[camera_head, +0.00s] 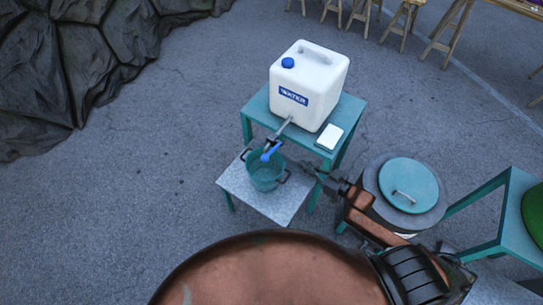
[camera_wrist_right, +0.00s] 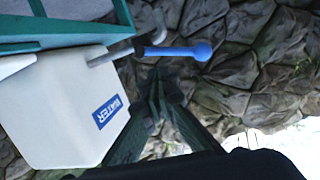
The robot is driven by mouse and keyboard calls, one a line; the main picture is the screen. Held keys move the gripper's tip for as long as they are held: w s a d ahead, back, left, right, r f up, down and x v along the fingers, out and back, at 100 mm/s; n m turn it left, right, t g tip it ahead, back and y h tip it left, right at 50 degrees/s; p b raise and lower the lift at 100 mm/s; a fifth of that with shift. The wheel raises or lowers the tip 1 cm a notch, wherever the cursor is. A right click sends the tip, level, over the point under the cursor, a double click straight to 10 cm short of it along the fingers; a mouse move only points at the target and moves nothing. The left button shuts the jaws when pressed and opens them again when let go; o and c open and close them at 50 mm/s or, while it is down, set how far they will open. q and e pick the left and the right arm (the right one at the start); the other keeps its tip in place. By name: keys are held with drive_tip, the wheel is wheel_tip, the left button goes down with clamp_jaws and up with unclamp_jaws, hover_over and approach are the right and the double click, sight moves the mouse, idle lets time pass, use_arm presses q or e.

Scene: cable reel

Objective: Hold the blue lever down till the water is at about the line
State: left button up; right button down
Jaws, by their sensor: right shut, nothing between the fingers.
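The white water container (camera_head: 308,85) stands on a teal table, with a grey tap pipe (camera_head: 285,124) at its front. The blue lever (camera_head: 271,151) hangs from the tap above a teal pot (camera_head: 265,177) with dark handles. The pot stands on a lower grey-topped stand. I cannot make out a line or the water level in it. My right gripper (camera_head: 308,168) is shut and empty, just right of the pot and apart from the lever. In the right wrist view, the blue lever (camera_wrist_right: 180,51) lies beyond the fingertips (camera_wrist_right: 158,78). My left gripper is not in view.
A white flat slab (camera_head: 329,137) lies on the teal table (camera_head: 349,112) beside the container. A round bin with a teal lid (camera_head: 409,184) stands right of the pot. Rocks (camera_head: 70,70) fill the upper left. The paved ground left of the stand is free.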

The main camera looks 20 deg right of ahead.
sight(272, 151)
drive_tip(key=shift+s+a+r+n+y, duration=0.65)
drive_tip(key=shift+a+r+y, duration=0.75)
drive_tip(key=shift+a+r, duration=1.9)
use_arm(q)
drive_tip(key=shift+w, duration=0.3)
use_arm(e)
drive_tip(key=w+a+f, duration=0.3)
drive_tip(key=w+a, duration=0.2)
drive_tip(key=w, duration=0.3)
drive_tip(key=shift+a+f, duration=0.25)
drive_tip(key=shift+a, duration=0.05)
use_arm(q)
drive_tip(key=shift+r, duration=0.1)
use_arm(e)
drive_tip(key=shift+s+f, duration=0.1)
